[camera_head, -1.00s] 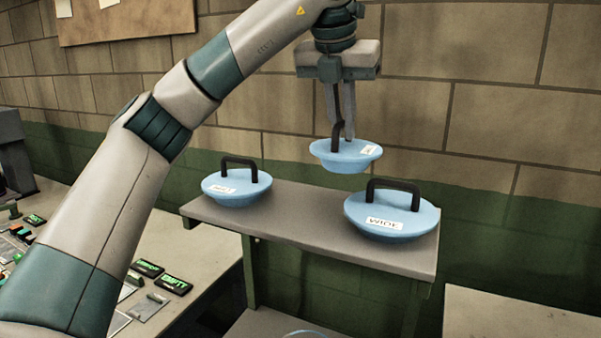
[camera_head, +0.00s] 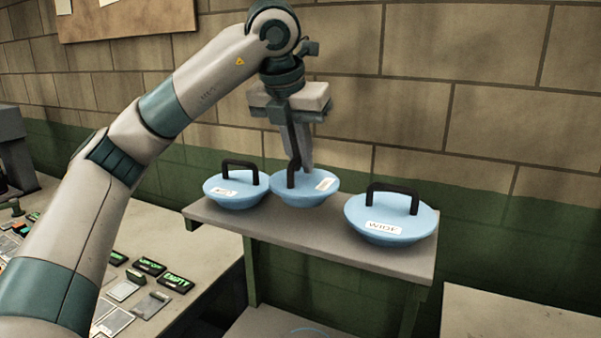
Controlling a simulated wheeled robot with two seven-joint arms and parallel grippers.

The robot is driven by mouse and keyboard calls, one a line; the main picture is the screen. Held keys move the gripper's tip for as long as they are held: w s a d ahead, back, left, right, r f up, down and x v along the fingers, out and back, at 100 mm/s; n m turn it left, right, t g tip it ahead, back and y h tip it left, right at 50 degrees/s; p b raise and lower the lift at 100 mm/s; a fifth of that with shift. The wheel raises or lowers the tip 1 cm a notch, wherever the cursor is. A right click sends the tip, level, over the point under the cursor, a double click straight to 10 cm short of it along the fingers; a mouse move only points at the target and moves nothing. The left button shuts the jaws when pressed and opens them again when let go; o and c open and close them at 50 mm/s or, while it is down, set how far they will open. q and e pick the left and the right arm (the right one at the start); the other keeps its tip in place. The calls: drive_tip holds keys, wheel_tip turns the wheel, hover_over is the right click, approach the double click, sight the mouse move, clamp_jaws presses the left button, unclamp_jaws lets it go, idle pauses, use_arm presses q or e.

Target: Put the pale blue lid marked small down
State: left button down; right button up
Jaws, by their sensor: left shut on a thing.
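My left gripper (camera_head: 299,166) is shut on the dark handle of a pale blue lid (camera_head: 300,198). This lid has a small white label at its right, too small to read. It is level or nearly so, at the shelf (camera_head: 315,241) between two other lids. I cannot tell whether it touches the shelf or hangs just above it. Its left rim is very close to the left lid (camera_head: 238,201), whose label is hard to read. The lid marked WIDE (camera_head: 385,238) stands at the right with a small gap. My right gripper is not in view.
A brick wall (camera_head: 420,110) rises behind the shelf. A bench with buttons and lit signs (camera_head: 174,282) is at the lower left. Bare shelf shows in front of the middle lid. Another pale surface (camera_head: 520,315) is at the lower right.

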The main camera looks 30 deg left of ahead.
sight(300, 179)
use_arm(q)
wheel_tip(300, 179, down, 3)
drive_tip(key=shift+a+f+p, duration=0.1)
drive_tip(key=shift+p, duration=0.55)
drive_tip(key=shift+f, duration=0.15)
drive_tip(key=c, duration=1.8)
unclamp_jaws()
drive_tip(key=shift+r, duration=0.2)
